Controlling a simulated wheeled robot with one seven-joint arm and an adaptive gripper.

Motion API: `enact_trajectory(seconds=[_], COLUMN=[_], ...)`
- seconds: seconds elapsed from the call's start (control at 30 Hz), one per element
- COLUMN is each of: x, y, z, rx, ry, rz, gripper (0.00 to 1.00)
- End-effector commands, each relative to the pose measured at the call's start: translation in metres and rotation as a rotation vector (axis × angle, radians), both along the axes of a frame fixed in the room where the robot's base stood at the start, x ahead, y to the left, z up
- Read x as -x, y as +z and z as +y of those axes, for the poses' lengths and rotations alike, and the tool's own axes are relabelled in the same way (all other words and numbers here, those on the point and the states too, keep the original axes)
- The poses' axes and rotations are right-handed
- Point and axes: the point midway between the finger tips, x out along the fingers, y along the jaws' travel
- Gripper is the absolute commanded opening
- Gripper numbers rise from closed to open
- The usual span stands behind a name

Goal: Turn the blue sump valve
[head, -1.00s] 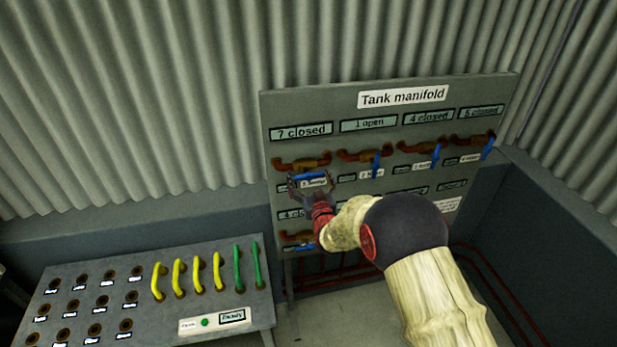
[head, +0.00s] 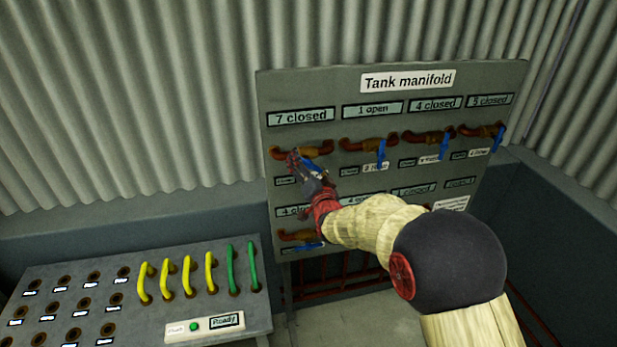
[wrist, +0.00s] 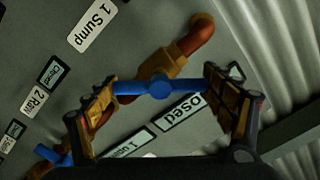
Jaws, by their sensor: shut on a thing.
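The blue sump valve handle (wrist: 160,88) spans the gap between my two fingers in the wrist view, touching both pads. It sits on a brass valve body with a copper pipe (wrist: 192,38) behind it. The "1 Sump" label (wrist: 92,27) is on the panel beside it. In the head view my gripper (head: 303,167) is at the upper-left valve, shut on the handle (head: 316,170), which slants and is partly hidden by the fingers. The display (head: 301,117) above that valve reads "7 closed".
The Tank manifold panel (head: 489,80) carries other blue-handled valves; the nearest is to the right (head: 382,153), under a "1 open" display (head: 371,109). Another valve (head: 300,236) is below my gripper. A console (head: 100,270) with yellow and green handles stands at lower left.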

Motion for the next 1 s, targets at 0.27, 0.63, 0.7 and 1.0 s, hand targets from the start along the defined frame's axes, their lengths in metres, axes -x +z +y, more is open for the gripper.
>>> enact_trajectory(seconds=[0.27, 0.63, 0.7, 1.0], x=[0.0, 0.0, 0.0, -0.0002], y=[-0.003, -0.0017, -0.0012, 0.0001], z=[-0.0003, -0.0004, -0.0005, -0.0005], rx=[-0.21, -0.362, -0.376, -0.389], ry=[0.0, -0.001, -0.001, -0.001], rz=[0.058, 0.105, 0.109, 0.113], gripper=[0.57, 0.57, 0.57, 0.57])
